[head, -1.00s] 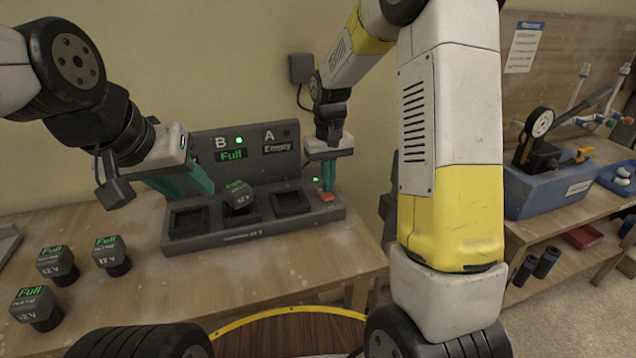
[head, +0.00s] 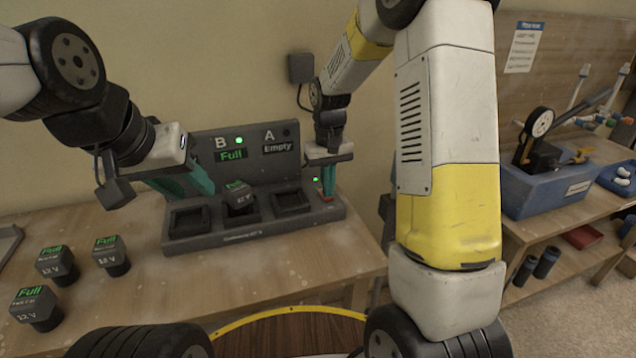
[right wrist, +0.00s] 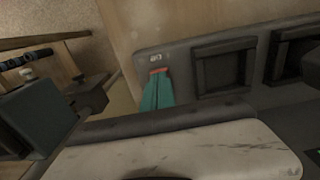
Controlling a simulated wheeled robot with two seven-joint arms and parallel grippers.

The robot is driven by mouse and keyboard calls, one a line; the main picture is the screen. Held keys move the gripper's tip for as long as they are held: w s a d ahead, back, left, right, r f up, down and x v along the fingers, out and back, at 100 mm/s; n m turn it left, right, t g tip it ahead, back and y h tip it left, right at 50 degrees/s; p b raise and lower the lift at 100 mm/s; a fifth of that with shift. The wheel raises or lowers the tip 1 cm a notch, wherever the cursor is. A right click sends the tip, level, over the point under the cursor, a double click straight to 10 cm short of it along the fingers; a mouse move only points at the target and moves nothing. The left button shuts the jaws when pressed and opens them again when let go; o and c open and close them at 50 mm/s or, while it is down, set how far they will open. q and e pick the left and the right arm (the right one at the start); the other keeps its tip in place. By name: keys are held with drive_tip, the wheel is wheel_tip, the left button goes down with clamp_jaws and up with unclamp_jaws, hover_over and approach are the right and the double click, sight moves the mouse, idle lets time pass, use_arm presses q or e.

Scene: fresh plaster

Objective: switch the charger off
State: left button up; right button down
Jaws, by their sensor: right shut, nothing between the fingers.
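The dark charger (head: 255,225) stands on the wooden table against the wall, with three bays along its front. Its red switch (head: 325,198) is at the right end, mostly covered by my right gripper (head: 328,192). That gripper is shut and empty, pointing down with its tips at the switch; I cannot tell whether it is pressed. In the right wrist view, a red strip of the switch (right wrist: 158,71) shows at the fingertips. A green lamp (head: 315,180) beside it is lit. My left gripper (head: 200,183) is at the charger's left back; its jaw opening is unclear.
A battery (head: 238,198) marked Full sits in the middle bay; the outer bays look empty. The back panel (head: 250,150) reads B Full with a green light and A Empty. Three Full batteries (head: 57,265) stand at the left. A blue bin (head: 550,190) is on the right bench.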

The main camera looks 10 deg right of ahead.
drive_tip(key=shift+f, duration=0.3)
drive_tip(key=shift+r, duration=3.55)
